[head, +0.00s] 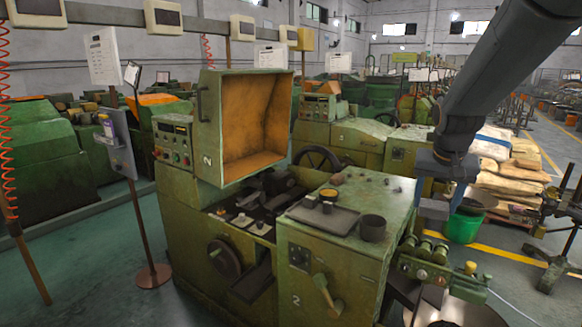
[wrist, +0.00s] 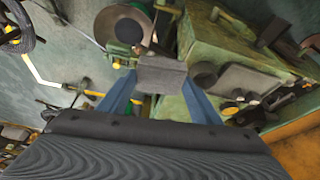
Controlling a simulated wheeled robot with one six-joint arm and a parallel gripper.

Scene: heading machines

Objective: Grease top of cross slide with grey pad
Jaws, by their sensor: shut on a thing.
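My gripper (head: 432,206) is at the right of the green machine, beyond its right end in the picture. In the wrist view its two blue fingers (wrist: 160,85) are shut on a grey pad (wrist: 162,76). The pad also shows between the fingertips in the head view (head: 432,209). The cross slide seems to be among the dark parts (head: 275,190) in the machine's open bay, below the raised orange-lined hood; I cannot make out its exact top. The pad is well apart from that bay.
The raised hood (head: 207,125) stands over the bay. A green bucket (head: 463,226) stands behind my gripper.

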